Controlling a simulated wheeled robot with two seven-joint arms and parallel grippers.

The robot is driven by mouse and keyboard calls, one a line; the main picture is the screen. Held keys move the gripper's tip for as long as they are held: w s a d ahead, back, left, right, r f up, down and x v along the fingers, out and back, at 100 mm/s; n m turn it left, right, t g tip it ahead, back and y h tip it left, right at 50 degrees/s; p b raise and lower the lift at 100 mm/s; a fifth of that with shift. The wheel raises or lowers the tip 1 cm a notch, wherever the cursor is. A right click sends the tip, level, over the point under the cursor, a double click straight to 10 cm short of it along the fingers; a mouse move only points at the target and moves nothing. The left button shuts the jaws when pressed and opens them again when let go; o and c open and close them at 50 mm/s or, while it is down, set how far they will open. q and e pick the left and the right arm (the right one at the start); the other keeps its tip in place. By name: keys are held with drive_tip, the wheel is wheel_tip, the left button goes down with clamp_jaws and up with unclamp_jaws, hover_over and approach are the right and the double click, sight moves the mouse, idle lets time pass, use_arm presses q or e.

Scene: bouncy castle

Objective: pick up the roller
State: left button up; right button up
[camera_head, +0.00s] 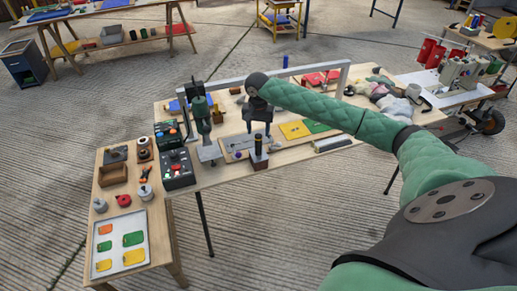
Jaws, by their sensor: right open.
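My right gripper (258,129) is open and points down over the workbench (232,174), with its arm reaching in from the right. Just below it is a dark upright cylinder (258,146) on a small brown base, which may be the roller. It is too small to be sure, and I cannot tell whether the fingers touch it. The gripper appears empty. My left gripper is not in view.
A green press-like machine (203,128) stands left of the gripper, near a dark control box (176,169). Yellow and green sheets (294,130) lie to the right. A side table (158,273) holds a tray of coloured patches (120,267). A sewing machine (462,72) stands far right.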

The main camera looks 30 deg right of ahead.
sight(258, 145)
drive_tip(key=m, duration=0.2)
drive_tip(key=shift+s+a+m, duration=0.15)
drive_tip(key=shift+a+m, duration=0.05)
drive_tip(key=shift+m, duration=0.1)
drive_tip(key=shift+f, duration=0.15)
drive_tip(key=shift+f+p, duration=0.6)
drive_tip(key=shift+f, duration=0.65)
drive_tip(key=f, duration=0.1)
drive_tip(key=f+p, duration=0.2)
drive_tip(key=shift+s+a+f, duration=0.15)
drive_tip(key=shift+s+f, duration=0.15)
drive_tip(key=shift+f, duration=0.05)
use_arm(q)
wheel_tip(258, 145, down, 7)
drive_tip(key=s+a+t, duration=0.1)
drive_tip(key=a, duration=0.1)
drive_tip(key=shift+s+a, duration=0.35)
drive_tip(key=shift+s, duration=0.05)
use_arm(e)
drive_tip(key=shift+f, duration=0.65)
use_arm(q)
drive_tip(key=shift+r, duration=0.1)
use_arm(e)
drive_tip(key=c, duration=1.1)
